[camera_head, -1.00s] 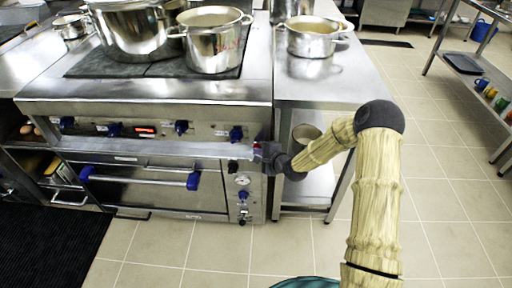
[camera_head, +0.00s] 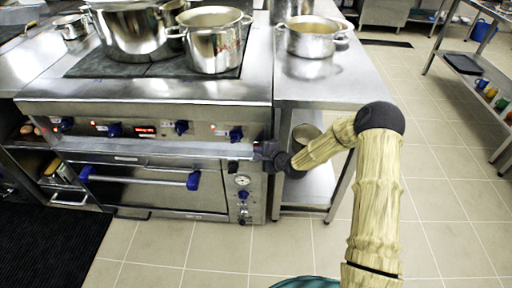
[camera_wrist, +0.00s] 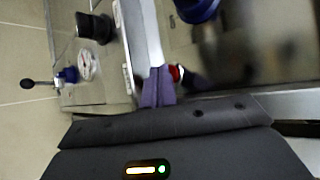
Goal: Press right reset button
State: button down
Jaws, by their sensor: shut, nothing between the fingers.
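The stainless oven front has a control panel (camera_head: 150,129) with blue knobs, a red display and small lights. My gripper (camera_head: 262,151) is at the right end of this front, beside the rail. In the wrist view my gripper's purple-grey fingers (camera_wrist: 157,88) are closed together and hold nothing. A small red part (camera_wrist: 175,73), possibly the right reset button, shows just right of the fingers. I cannot tell whether the fingers touch it. In the head view this red part cannot be made out.
A blue oven handle (camera_head: 140,177) and a round gauge (camera_head: 242,180) are below the rail. Pots, including a steel pot (camera_head: 212,42), stand on the stove above. A steel side table (camera_head: 325,88) is right of the oven.

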jog(key=shift+s+p, duration=0.3)
jog(key=shift+s, duration=0.55)
jog(key=shift+s+a+p, duration=0.1)
jog(key=shift+s+p, duration=0.35)
jog(key=shift+s, duration=2.05)
